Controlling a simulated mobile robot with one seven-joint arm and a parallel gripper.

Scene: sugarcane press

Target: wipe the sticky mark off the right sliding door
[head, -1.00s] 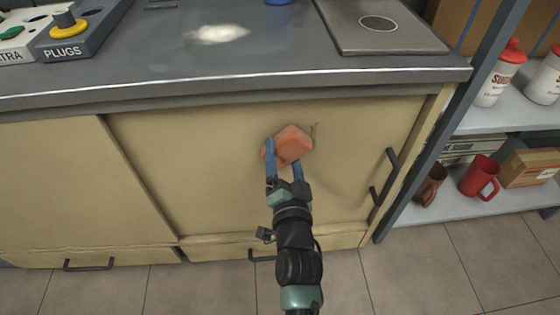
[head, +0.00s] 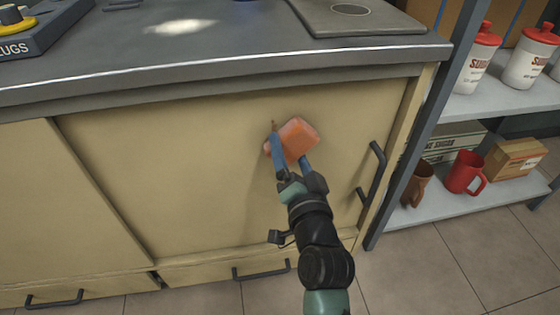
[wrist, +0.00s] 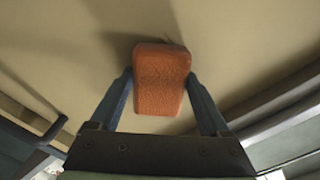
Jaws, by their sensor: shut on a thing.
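An orange sponge (head: 297,135) is held between the two blue fingers of my gripper (head: 288,158), in front of the tan right sliding door (head: 180,170). In the wrist view the sponge (wrist: 162,80) is gripped at both sides by the fingers. It is at or very near the door face; I cannot tell whether it presses on it.
The grey worktop (head: 230,55) overhangs the door. A dark vertical handle (head: 372,175) is on the door's right side. A shelf (head: 455,205) with a red mug (head: 465,172) and a brown mug (head: 417,186) stands at right. Drawer handles (head: 262,270) run below.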

